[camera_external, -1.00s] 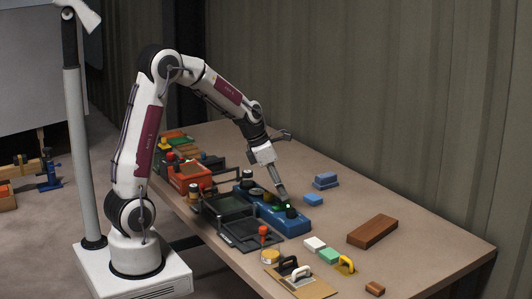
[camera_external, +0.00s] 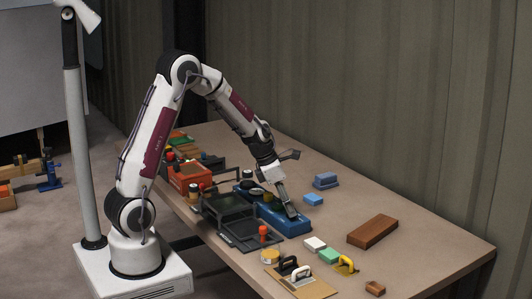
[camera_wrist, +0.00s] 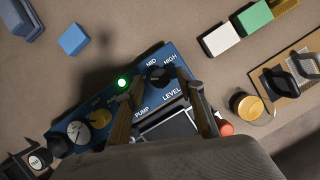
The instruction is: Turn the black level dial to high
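The black level dial (camera_wrist: 158,76) sits on the blue pump box (camera_wrist: 72,116), beside the printed words MID, HIGH and LEVEL. Its pointer is too small to read. My gripper (camera_wrist: 165,90) is open in the wrist view, with one finger to each side of the dial's near edge. I cannot tell whether the fingers touch the dial. In the external view my gripper (camera_external: 292,213) is low over the near right end of the blue box (camera_external: 292,227) and hides the dial.
A lit green lamp (camera_wrist: 122,82) is left of the dial. A dark tray (camera_external: 240,229) adjoins the box, with a red-topped knob (camera_external: 263,231) nearby. White (camera_external: 314,243) and green (camera_external: 329,255) blocks lie to the right. A brown brick (camera_external: 372,232) lies farther right.

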